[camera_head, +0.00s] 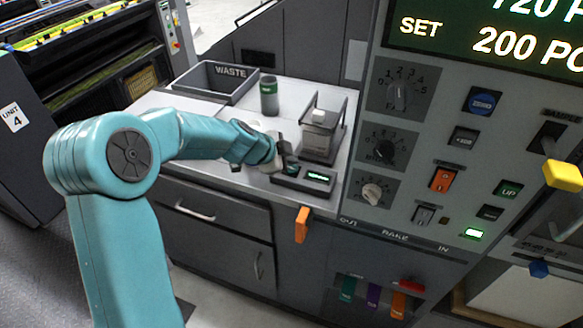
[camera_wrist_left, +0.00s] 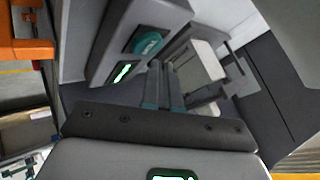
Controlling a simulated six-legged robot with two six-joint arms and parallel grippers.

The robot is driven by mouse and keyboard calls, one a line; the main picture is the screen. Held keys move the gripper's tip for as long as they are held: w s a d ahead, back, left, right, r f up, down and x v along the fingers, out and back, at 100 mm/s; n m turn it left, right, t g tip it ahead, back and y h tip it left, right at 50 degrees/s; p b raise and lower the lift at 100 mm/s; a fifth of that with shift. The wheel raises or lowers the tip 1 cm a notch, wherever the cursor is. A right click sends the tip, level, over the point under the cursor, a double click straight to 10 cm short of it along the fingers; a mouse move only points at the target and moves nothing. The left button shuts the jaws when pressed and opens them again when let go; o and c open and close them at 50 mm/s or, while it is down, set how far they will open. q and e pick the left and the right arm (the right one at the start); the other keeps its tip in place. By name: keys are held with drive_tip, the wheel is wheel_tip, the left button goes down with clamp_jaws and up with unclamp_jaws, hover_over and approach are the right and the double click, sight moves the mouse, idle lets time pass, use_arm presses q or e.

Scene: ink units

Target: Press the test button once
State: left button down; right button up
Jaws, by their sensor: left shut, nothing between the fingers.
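My left gripper (camera_head: 284,160) is shut and empty, right beside the button end of the box. In the wrist view the closed fingertips (camera_wrist_left: 161,66) are close to the button; I cannot tell whether they touch the box. My right gripper is not in view.
A glass-sided balance or case (camera_head: 322,130) stands just behind the box. A grey WASTE bin (camera_head: 216,80) and a green-labelled jar (camera_head: 269,95) stand further back. An orange lever (camera_head: 302,224) hangs at the counter front. A control panel (camera_head: 430,150) rises on the right.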

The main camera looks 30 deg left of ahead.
use_arm(q)
drive_tip(key=shift+f, duration=0.1)
idle(0.7)
drive_tip(key=shift+f+b, duration=0.35)
drive_tip(key=shift+b, duration=0.35)
drive_tip(key=shift+f+b, duration=0.5)
drive_tip(key=shift+b, duration=0.25)
idle(0.5)
drive_tip(key=shift+r, duration=0.1)
drive_tip(key=shift+r+p, duration=0.55)
drive_tip(key=shift+r, duration=0.25)
drive_tip(key=shift+r, duration=0.1)
drive_tip(key=shift+r+p, duration=1.75)
drive_tip(key=shift+r, duration=0.7)
drive_tip(key=shift+s+f, duration=0.1)
drive_tip(key=shift+s, duration=0.05)
